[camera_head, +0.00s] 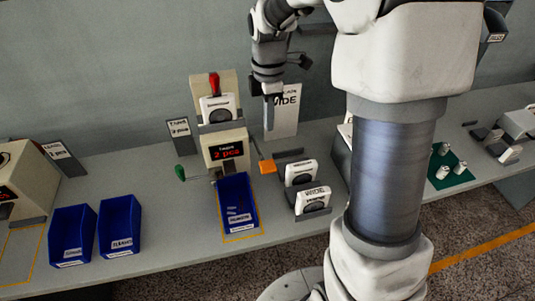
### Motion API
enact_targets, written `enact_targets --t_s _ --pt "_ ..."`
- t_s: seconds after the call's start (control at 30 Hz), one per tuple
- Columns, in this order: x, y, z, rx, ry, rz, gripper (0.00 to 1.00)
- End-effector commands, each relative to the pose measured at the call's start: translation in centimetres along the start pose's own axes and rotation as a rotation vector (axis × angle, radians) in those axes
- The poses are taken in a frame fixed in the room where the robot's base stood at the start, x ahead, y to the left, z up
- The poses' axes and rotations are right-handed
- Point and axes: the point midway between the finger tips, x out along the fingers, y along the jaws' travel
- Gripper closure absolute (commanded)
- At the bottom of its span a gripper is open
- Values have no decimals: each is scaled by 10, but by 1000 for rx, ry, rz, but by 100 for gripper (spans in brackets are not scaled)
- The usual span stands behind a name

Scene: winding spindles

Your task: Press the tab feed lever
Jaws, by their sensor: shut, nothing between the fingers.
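A beige dispenser machine (226,149) stands at the back of the bench, with a red-lettered display. An orange paddle (266,167) sticks out at its right side, on a dark arm. A green knob (182,173) is on a rod at its left, and a red handle (213,84) is on top. I cannot read which of these is the tab feed lever. My gripper (269,127) points down, shut and empty, above the orange paddle and to the right of the machine. It appears apart from the paddle; the depth between them is hard to judge.
A blue bin (248,215) with small pieces sits in front of the machine. Two blue bins (72,236) stand to the left. A rack with white labelled spools (312,200) is to the right, beside my arm. A sign reading "WIDE" (285,120) stands behind my gripper.

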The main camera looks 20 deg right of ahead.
Motion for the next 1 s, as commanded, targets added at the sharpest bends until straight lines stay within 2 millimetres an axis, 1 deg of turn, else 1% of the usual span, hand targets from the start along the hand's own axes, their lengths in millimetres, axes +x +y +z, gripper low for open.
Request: enact_targets --t_s 0.17,0.27,0.37,0.7,0.83,1.0 --pt "3 0 0 1 0 -1 100" --pt "12 0 0 1 0 -1 100" --pt "29 -1 0 1 0 -5 100" --pt "101 -1 0 2 0 -5 100" --pt "121 -1 0 2 -1 -4 100" --pt "136 0 0 2 0 0 100"
